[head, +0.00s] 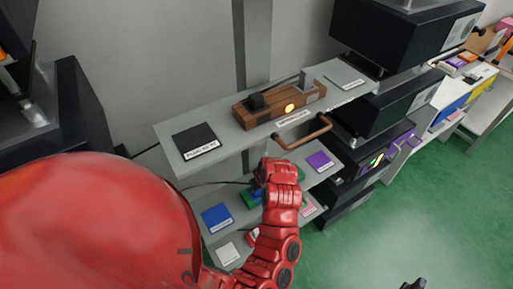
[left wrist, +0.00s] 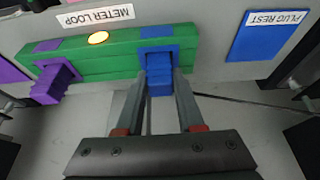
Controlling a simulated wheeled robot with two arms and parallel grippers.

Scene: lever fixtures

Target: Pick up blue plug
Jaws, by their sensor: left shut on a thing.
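In the left wrist view, the blue plug (left wrist: 160,82) sits in a blue socket at the right end of a green block (left wrist: 110,66). My left gripper (left wrist: 160,73) is shut on the plug, one finger on each side. In the head view, my red left arm hides most of the green block and the gripper. A blue part of the fixture (head: 256,196) shows beside my wrist. A small dark piece at the bottom edge of the head view may be my right gripper (head: 413,284); its fingers cannot be made out.
A blue pad labelled PLUG REST (left wrist: 265,36) lies right of the block. A purple plug (left wrist: 55,85) is at the block's left end. A lit yellow lamp (left wrist: 98,38) is on the block. Above is a shelf with a wooden lever fixture (head: 280,105) and a protruding copper handle (head: 304,136).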

